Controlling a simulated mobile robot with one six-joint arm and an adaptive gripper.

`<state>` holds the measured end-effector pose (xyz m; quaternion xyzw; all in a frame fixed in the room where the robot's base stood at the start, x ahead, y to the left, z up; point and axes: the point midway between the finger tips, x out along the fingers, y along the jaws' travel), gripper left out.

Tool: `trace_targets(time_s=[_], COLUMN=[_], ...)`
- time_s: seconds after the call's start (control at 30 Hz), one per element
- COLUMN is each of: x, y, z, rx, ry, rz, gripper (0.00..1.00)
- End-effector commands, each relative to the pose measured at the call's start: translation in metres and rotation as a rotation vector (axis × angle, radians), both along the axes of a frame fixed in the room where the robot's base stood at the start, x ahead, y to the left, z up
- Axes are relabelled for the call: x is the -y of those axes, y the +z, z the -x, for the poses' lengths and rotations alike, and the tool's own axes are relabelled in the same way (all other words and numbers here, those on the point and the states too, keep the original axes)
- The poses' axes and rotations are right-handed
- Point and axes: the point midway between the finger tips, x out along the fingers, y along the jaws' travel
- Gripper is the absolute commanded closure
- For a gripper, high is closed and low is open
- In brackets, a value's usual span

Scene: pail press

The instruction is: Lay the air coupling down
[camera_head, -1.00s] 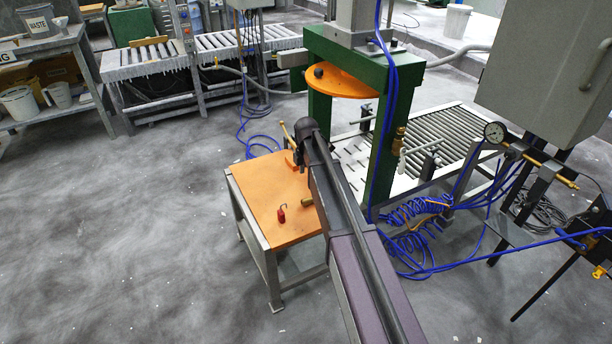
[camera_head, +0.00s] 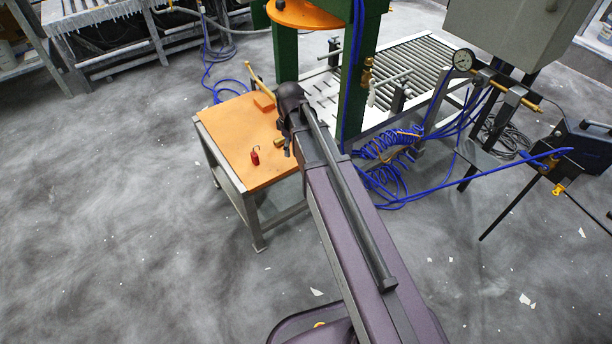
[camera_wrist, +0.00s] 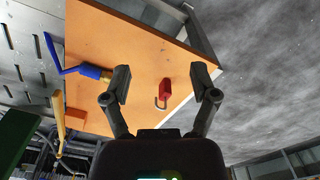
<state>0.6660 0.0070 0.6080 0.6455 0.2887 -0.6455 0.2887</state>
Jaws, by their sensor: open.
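The air coupling (camera_wrist: 107,76) is a brass end on a blue hose. It appears to lie on the orange table top (camera_wrist: 135,55), just left of my left finger in the wrist view. Its brass part also shows near the table's right edge in the head view (camera_head: 279,141). My gripper (camera_wrist: 160,82) is open over the table, with nothing held between its fingers. In the head view my arm hides part of the table and the hose side of the coupling.
A red padlock (camera_head: 255,156) stands on the table, seen between my fingers in the wrist view. An orange block (camera_head: 264,101) and a brass lever (camera_head: 258,80) are at the back edge. The green press (camera_head: 360,70) and coiled blue hoses (camera_head: 390,145) stand right.

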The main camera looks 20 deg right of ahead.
Motion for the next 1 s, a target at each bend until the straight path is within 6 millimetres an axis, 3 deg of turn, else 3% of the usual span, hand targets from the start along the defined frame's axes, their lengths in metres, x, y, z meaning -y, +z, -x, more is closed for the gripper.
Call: trace_targets(time_s=[0.03,0.2,0.5,0.7,1.0], x=[0.001,0.004,0.008,0.007,0.007], y=[0.000,0.000,0.000,0.000,0.000], z=[0.020,0.062,0.118,0.129,0.128], rx=[0.000,0.000,0.000,-0.001,-0.001], ry=[-0.077,-0.351,-0.743,-0.837,-0.843], rz=[0.000,0.000,0.000,-0.001,-0.001], gripper=[0.24,0.24,0.24,0.24,0.24])
